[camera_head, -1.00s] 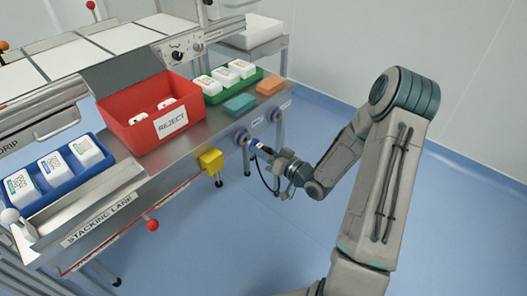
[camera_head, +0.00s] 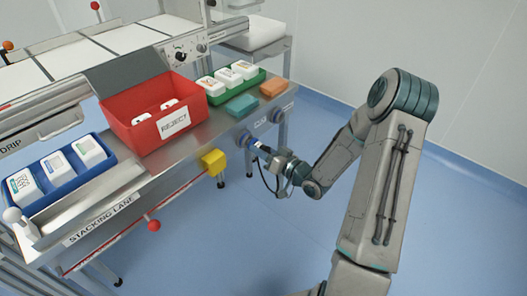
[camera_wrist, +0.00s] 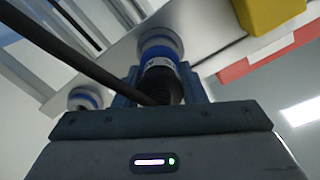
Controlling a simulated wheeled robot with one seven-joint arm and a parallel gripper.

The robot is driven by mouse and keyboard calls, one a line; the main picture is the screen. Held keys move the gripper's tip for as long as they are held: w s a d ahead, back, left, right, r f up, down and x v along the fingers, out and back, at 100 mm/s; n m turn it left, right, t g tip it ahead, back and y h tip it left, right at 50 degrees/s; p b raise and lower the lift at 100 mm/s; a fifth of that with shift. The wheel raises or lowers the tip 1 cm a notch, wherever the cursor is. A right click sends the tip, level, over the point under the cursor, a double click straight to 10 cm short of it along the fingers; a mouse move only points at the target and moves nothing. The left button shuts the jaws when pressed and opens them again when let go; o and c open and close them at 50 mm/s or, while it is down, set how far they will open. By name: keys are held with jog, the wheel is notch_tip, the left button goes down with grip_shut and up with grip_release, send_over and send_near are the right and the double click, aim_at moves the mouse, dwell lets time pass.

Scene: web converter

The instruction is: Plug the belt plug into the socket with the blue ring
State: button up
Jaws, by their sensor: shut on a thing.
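My gripper (camera_head: 268,153) is shut on the belt plug (camera_head: 261,148), a dark plug with a white section and a black cable. In the wrist view the plug (camera_wrist: 161,80) stands between the jaws (camera_wrist: 160,92), its cable running to the upper left. The nearer socket (camera_head: 243,138), with a blue ring, is on the bench's front edge just ahead of the plug. In the wrist view this socket (camera_wrist: 160,36) lines up behind the plug. Whether they touch is hidden by the overlap. A second round socket (camera_head: 278,116) is farther along the edge; it also looks blue-ringed in the wrist view (camera_wrist: 86,98).
A yellow box (camera_head: 213,162) is on the bench edge left of the nearer socket; it also shows in the wrist view (camera_wrist: 268,12). A red reject bin (camera_head: 145,137), green tray (camera_head: 216,97), teal block (camera_head: 242,104) and orange block (camera_head: 273,88) are on top. The floor around my arm is clear.

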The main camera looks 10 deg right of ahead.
jog(key=shift+x, duration=0.95)
dwell(0.4)
jog(key=o, duration=1.3)
jog(key=p+v, duration=0.2)
jog(key=v, duration=1.2)
jog(key=shift+w+a+r, duration=0.1)
